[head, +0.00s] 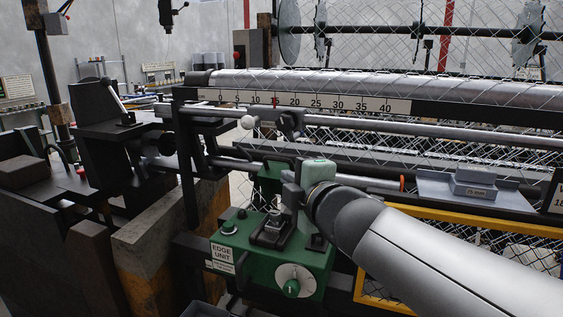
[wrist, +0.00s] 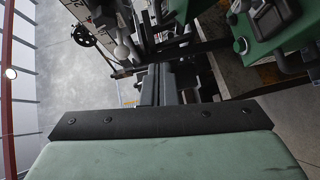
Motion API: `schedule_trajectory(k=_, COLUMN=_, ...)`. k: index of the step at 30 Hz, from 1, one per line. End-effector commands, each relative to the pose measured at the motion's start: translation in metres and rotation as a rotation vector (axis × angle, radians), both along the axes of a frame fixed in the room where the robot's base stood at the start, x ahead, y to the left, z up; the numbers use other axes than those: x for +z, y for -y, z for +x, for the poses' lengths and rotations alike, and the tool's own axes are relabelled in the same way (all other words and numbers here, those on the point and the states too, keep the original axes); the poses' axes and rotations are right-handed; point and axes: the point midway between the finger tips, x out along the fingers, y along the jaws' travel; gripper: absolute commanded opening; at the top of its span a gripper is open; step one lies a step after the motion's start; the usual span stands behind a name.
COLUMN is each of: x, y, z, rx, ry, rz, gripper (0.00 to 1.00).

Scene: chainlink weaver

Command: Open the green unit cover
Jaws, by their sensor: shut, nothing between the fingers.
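The green edge unit (head: 235,243) stands in the lower middle of the head view, with a white-faced dial and green knob on its front and dark fittings on top. A green panel with a dark handle (head: 270,181) rises behind the unit; I cannot tell for sure whether it is the cover or how far it is open. My gripper (head: 291,197) is above the unit, close to that panel and partly hidden by my own wrist. It is shut and empty. In the wrist view, part of the green unit (wrist: 262,46) shows at the upper right.
A long metal roller and scale bar (head: 330,103) run across behind the unit. A yellow frame (head: 460,222) and a grey block on a tray (head: 474,183) are to the right. A concrete post (head: 150,247) stands left. Open floor (wrist: 60,60) shows in the wrist view.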

Motion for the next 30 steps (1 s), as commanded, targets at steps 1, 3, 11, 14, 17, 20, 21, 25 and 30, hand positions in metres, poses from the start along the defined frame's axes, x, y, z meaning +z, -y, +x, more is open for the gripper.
schedule_trajectory(k=1, x=-0.002, y=-0.002, z=0.006, rx=-0.001, ry=-0.001, rz=-0.001, gripper=0.00)
schedule_trajectory(k=3, x=-0.004, y=-0.008, z=0.015, rx=-0.001, ry=-0.003, rz=-0.002, gripper=0.00)
schedule_trajectory(k=11, x=-0.010, y=-0.033, z=0.064, rx=-0.001, ry=-0.005, rz=0.000, gripper=0.00)
schedule_trajectory(k=14, x=-0.011, y=-0.043, z=0.082, rx=0.000, ry=-0.004, rz=0.000, gripper=0.00)
schedule_trajectory(k=17, x=-0.009, y=-0.041, z=0.098, rx=-0.003, ry=-0.004, rz=-0.001, gripper=0.00)
schedule_trajectory(k=20, x=-0.011, y=-0.037, z=0.110, rx=-0.003, ry=-0.003, rz=-0.001, gripper=0.00)
schedule_trajectory(k=21, x=-0.013, y=-0.036, z=0.114, rx=-0.002, ry=-0.003, rz=-0.001, gripper=0.00)
schedule_trajectory(k=25, x=-0.015, y=-0.033, z=0.120, rx=-0.002, ry=-0.002, rz=-0.001, gripper=0.00)
schedule_trajectory(k=30, x=-0.017, y=-0.033, z=0.122, rx=-0.001, ry=-0.001, rz=-0.001, gripper=0.00)
